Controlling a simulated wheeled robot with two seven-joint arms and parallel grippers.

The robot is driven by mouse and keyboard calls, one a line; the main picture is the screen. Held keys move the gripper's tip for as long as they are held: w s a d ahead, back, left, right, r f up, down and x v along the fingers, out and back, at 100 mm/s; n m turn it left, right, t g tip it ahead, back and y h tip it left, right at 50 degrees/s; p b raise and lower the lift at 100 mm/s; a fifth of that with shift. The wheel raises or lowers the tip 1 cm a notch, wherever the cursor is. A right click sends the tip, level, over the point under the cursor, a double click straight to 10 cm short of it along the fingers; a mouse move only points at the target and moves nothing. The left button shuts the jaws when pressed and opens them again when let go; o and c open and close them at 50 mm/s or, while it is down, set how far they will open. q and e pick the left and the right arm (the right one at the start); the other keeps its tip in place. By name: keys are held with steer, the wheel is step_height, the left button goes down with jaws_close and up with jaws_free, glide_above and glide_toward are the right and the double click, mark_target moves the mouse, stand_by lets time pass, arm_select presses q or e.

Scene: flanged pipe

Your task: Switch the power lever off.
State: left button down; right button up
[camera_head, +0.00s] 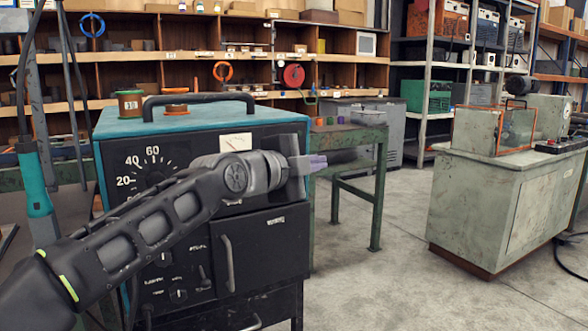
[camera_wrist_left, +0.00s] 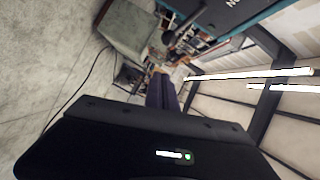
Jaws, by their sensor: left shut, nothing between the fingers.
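A welder-like machine (camera_head: 225,108) with a teal top and black front fills the left of the head view. Its front has a numbered dial, a small meter (camera_head: 236,142), a door handle (camera_head: 227,263) and, low on the left, a small lever-like switch (camera_head: 203,276). I cannot tell whether that is the power lever; my arm hides part of the panel. My left gripper (camera_head: 318,162) is shut and empty in front of the machine's upper right, pointing right. Its fingers also show in the left wrist view (camera_wrist_left: 161,92). My right gripper is not in view.
A green metal table (camera_head: 372,150) with small coloured parts stands right of the machine. A grey cabinet bench (camera_head: 505,205) stands at the right. Wooden shelving (camera_head: 200,57) lines the back. The concrete floor (camera_head: 390,280) between is clear.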

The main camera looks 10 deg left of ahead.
arm_select(q)
steer(key=b+v, duration=0.4)
steer(key=v, duration=0.6)
steer(key=shift+s+d+b, duration=0.15)
steer(key=shift+s+b, duration=0.05)
steer(key=shift+b, duration=0.1)
steer(key=shift+r, duration=0.1)
